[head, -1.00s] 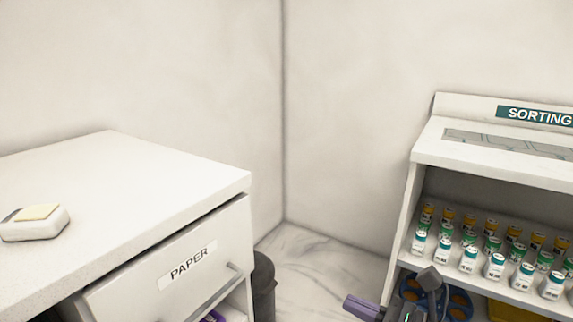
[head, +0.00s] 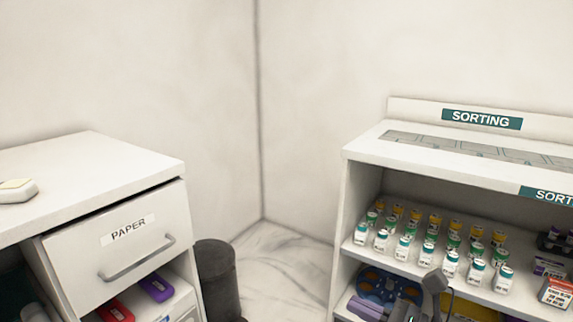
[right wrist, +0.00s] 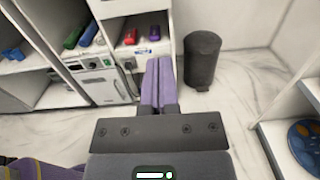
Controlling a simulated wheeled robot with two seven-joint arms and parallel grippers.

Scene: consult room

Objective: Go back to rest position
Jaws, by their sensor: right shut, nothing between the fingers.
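My right gripper (head: 366,308) shows at the bottom edge of the head view, in front of the sorting shelf. In the right wrist view its two purple fingers (right wrist: 157,84) lie together with nothing between them. They are seen above the marble floor, between the open cabinet and the dark bin. My left gripper is not in view.
The sorting shelf (head: 348,190) on the right holds several vials (head: 404,247) and a blue reel (head: 378,287). A cabinet with a PAPER drawer (head: 118,255) stands on the left. A dark bin (head: 217,280) is beside it. Marble floor (head: 285,262) lies clear between.

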